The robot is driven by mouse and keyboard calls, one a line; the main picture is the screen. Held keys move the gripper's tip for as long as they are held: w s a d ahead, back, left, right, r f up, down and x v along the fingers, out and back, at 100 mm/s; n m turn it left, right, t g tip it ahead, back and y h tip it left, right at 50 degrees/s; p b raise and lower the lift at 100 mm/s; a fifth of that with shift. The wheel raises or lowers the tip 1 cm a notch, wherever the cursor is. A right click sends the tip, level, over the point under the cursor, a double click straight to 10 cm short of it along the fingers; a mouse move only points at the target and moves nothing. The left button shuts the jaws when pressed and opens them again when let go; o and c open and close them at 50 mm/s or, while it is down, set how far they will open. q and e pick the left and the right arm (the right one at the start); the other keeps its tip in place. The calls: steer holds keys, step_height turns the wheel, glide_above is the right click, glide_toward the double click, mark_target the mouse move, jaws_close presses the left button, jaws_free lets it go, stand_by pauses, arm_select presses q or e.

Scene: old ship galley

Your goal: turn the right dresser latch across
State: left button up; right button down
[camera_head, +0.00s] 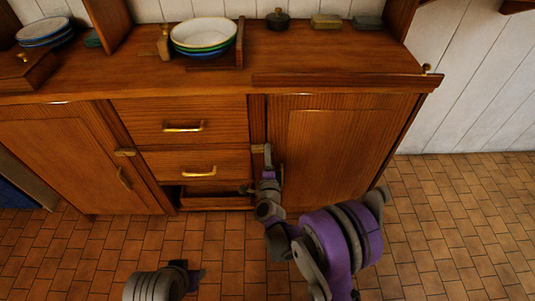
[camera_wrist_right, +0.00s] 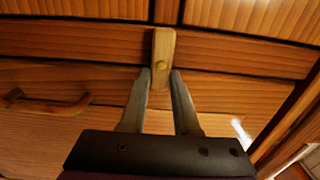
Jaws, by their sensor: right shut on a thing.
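The right dresser latch (camera_head: 258,149) is a small pale wooden bar on the post between the drawers and the right door (camera_head: 335,145). It lies level, across the post. In the right wrist view the latch (camera_wrist_right: 163,42) shows a round brass pin and spans the seam between post and door. My right gripper (camera_head: 268,152) is at the latch's door-side end. In the wrist view its two fingers (camera_wrist_right: 161,88) are shut on that end, one on each side.
The left door has its own latch (camera_head: 125,152). Two drawers with brass handles (camera_head: 184,127) are shut; a low compartment (camera_head: 215,197) below shows a dark gap. The right door's handle (camera_wrist_right: 45,104) is near my gripper. Bowls (camera_head: 203,35) stand on top. Tiled floor is clear at right.

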stand_by(0.4)
steer(key=c, duration=0.6)
jaws_free()
steer(key=shift+c, duration=0.2)
steer(key=s+p, duration=0.1)
steer(key=s, duration=1)
